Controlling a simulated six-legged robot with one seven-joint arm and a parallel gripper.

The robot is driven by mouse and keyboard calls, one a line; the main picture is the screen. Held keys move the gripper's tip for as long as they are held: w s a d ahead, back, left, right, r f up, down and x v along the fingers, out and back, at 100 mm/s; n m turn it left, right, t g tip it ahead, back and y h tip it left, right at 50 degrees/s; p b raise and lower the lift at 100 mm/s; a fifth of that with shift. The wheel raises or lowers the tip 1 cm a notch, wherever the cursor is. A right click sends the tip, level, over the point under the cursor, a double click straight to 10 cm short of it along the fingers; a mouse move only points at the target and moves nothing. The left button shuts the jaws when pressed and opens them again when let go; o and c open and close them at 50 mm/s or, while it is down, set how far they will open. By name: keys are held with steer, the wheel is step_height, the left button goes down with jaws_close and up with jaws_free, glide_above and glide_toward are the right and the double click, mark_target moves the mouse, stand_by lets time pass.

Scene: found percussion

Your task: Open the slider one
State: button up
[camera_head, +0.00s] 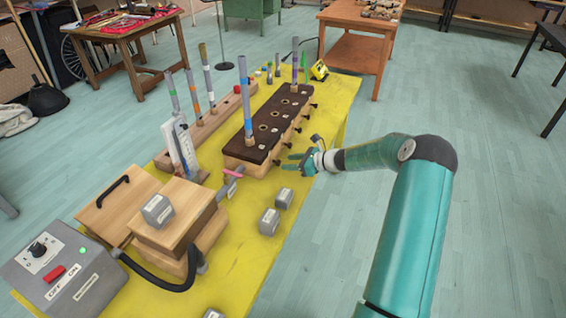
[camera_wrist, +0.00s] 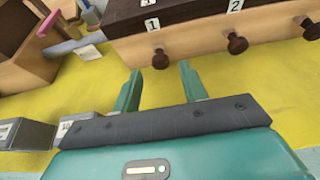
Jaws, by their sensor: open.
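A long wooden box with a dark top (camera_head: 270,120) stands on the yellow table. Dark round slider knobs line its right side. In the wrist view, the slider one knob (camera_wrist: 159,56) is below a white label reading 1, and another knob (camera_wrist: 237,43) is below a label reading 2. In the head view the slider one knob (camera_head: 277,162) is at the box's near end. My teal gripper (camera_head: 291,163) is open and empty beside it. In the wrist view my fingertips (camera_wrist: 159,72) are on either side of the knob's line, short of the knob.
Grey weight blocks (camera_head: 269,221) lie on the yellow table (camera_head: 255,265) in front of the gripper. A wooden box with a pink-handled piece (camera_head: 232,173) is left of it. Tall tubes (camera_head: 245,95) stand upright on the dark top.

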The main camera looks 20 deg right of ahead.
mark_target(280, 162)
steer(key=shift+x, duration=1.85)
steer(key=shift+c, duration=0.4)
jaws_close()
steer(key=shift+s+d, duration=1)
steer(key=shift+d, duration=0.05)
steer(key=shift+o, duration=0.4)
jaws_free()
steer(key=v, duration=1.3)
steer(key=shift+s+d+r, duration=0.2)
steer(key=shift+s, duration=0.05)
